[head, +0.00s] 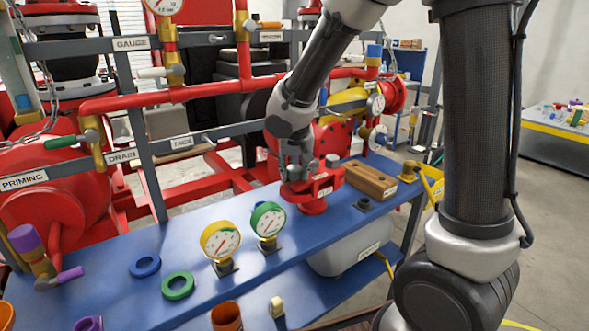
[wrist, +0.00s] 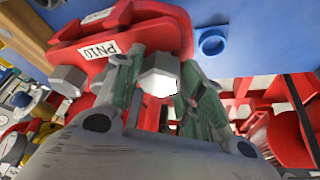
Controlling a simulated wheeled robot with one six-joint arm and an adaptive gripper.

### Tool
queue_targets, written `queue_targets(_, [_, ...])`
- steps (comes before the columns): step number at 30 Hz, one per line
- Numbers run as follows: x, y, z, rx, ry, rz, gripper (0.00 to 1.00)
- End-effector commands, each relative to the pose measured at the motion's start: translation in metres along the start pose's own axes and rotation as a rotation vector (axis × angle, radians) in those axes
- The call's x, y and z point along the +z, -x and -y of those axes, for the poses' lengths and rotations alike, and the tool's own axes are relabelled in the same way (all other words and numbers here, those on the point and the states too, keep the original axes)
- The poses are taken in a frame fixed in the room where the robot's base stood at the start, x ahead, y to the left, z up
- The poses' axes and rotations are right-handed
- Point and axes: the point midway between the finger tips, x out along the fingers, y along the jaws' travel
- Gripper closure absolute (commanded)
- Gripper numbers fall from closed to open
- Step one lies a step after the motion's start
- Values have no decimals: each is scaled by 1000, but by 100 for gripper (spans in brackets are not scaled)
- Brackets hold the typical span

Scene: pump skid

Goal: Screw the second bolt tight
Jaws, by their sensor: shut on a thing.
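The red flange piece (head: 325,184) stands on the blue bench. In the wrist view the flange (wrist: 120,35) carries a white PN10 label. My gripper (head: 295,172) points down over the flange's left part. In the wrist view my gripper (wrist: 158,85) has its two fingers closed on either side of a grey hex bolt head (wrist: 160,78). Another grey hex bolt head (wrist: 67,80) sits apart to the left on the flange, outside the fingers. The bolt shanks are hidden, so how deep they sit cannot be told.
On the blue bench (head: 215,275), a wooden block (head: 370,180) stands close behind the flange to the right. A green gauge (head: 268,220) and a yellow gauge (head: 220,240) stand to the left. Red pipes (head: 190,94) and grey rails run behind. Blue and green rings lie front left.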

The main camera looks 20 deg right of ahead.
Motion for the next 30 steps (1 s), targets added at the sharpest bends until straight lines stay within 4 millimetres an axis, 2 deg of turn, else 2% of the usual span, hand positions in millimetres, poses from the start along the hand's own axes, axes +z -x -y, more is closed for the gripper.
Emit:
queue_targets(5, [1, -1, -2, 62, -133, 3, 86])
queue_targets(12, [1, -1, -4, 71, -152, 3, 86])
queue_targets(13, [1, -1, -4, 71, -152, 3, 56])
queue_targets(16, [1, -1, -3, 70, -152, 3, 37])
queue_targets(26, [0, 0, -2, 65, -150, 1, 36])
queue_targets(30, [-1, 13, 0, 62, -151, -3, 36])
